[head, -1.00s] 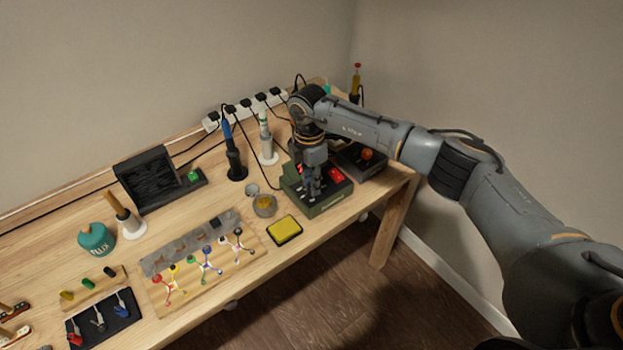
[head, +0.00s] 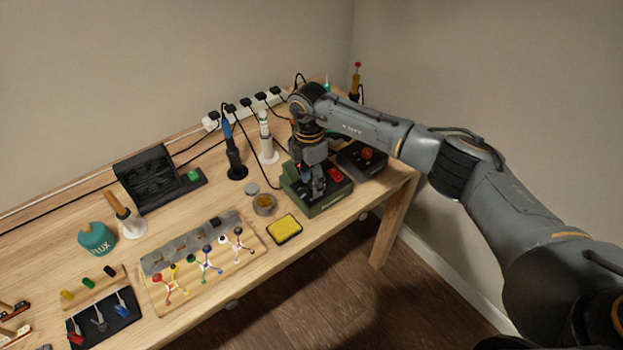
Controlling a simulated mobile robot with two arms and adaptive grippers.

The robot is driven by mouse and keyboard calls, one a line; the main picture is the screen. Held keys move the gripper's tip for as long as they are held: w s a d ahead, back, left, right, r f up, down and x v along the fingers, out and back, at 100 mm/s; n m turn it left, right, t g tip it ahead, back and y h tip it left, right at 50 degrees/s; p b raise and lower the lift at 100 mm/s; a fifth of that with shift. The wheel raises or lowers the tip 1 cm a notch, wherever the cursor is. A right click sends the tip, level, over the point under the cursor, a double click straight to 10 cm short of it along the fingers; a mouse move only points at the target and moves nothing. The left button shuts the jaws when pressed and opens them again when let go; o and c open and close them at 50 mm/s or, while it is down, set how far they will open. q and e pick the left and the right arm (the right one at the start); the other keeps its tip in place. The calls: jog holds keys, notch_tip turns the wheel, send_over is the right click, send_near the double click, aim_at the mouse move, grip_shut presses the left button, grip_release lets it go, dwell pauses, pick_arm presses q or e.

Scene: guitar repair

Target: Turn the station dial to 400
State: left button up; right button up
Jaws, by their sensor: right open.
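The station (head: 325,205) is a green box with a dark top and a red switch (head: 335,174), near the right end of the bench. My right gripper (head: 316,194) points down over the station's top, left of the red switch. It is open. The dial and its markings are hidden behind the gripper, and I cannot tell whether the fingers touch it. My left gripper is not in view.
A brass-wool pot (head: 264,204) and a yellow sponge tray (head: 285,229) stand in front of the station. Iron holders (head: 235,165) stand behind it on the left.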

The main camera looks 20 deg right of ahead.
aim_at(310, 183)
notch_tip(310, 183, up, 12)
jog(key=shift+w, duration=0.35)
jog(key=shift+a+f, duration=0.1)
jog(key=shift+f, duration=0.05)
